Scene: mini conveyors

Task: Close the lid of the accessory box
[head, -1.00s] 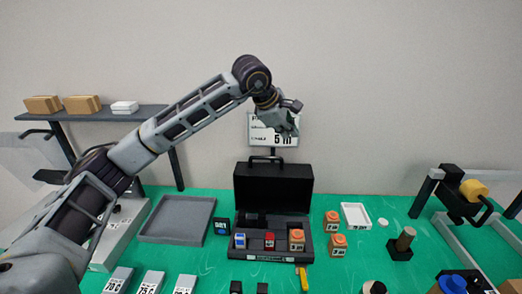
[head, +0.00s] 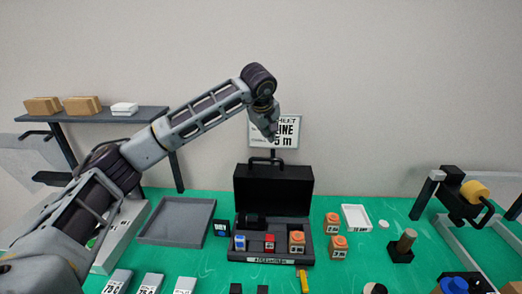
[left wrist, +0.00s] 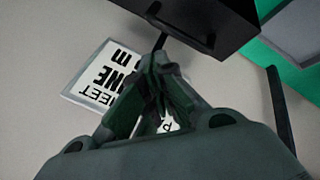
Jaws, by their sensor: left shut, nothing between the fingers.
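The black accessory box (head: 239,256) stands on the green table with its lid (head: 273,187) open, raised upright at the back. The lid's handle (head: 267,160) is at its top edge; lid and handle also show at the top of the left wrist view (left wrist: 222,22). Inside the box are a blue-and-white item (head: 240,242), a red item (head: 269,242) and an orange-topped block (head: 296,241). My left gripper (head: 273,137) is shut and empty, pointing down above the handle in the head view. Its fingertips (left wrist: 158,60) appear just below the handle in the wrist view. My right gripper is not in view.
A white sign (head: 288,130) stands behind the box. A grey tray (head: 177,220) lies left of it, and two orange-topped blocks (head: 332,223) and a white tray (head: 356,217) lie right. A yellow item (head: 304,281) lies in front.

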